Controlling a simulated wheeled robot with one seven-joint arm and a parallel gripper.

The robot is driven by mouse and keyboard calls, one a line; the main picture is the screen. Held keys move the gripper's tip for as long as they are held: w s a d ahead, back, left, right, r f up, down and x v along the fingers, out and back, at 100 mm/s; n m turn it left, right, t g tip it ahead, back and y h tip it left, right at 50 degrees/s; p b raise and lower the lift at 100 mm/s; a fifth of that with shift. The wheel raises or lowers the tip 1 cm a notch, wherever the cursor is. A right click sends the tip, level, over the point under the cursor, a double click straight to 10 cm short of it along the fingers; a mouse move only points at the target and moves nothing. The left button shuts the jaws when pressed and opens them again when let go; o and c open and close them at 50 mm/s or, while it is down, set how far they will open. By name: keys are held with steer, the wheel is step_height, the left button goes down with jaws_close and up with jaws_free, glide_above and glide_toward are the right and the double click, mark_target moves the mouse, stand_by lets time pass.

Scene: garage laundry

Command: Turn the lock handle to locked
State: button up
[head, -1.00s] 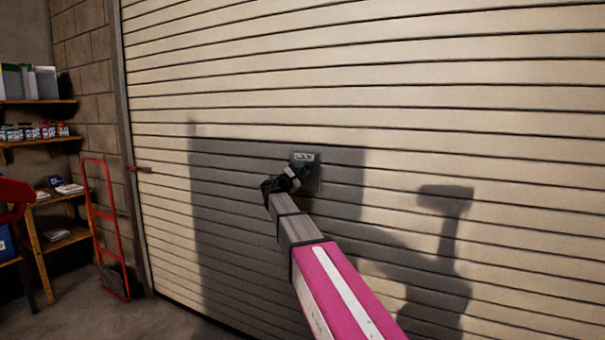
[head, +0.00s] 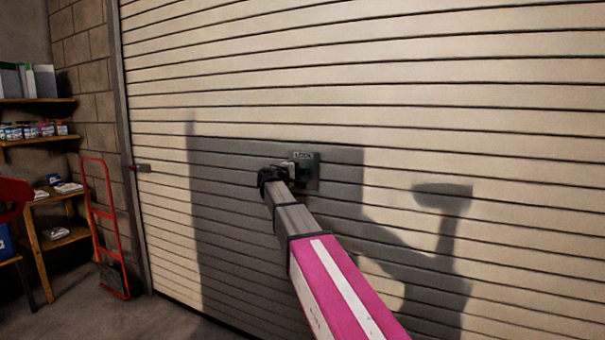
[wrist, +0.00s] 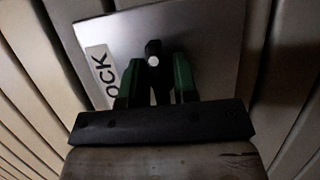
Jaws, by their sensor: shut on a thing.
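The lock plate (head: 313,181), a grey square labelled LOCK, sits on the roll-up door inside my shadow. It also shows in the wrist view (wrist: 215,45), tilted, with its label partly cut off at the left. The dark lock handle (wrist: 153,50) stands out from the plate's middle.
The cream slatted door (head: 450,90) fills most of the view. A small grey latch (head: 139,168) sits at its left edge. A red hand truck (head: 104,225) and wooden shelves (head: 40,140) stand at the left. The space before the door looks clear.

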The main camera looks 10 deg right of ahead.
stand_by(0.5)
steer(key=o, duration=0.7)
steer(key=shift+c, duration=0.2)
steer(key=shift+s+a, duration=0.1)
steer(key=v, duration=1)
steer(key=shift+a, duration=0.3)
steer(key=shift+s, duration=0.1)
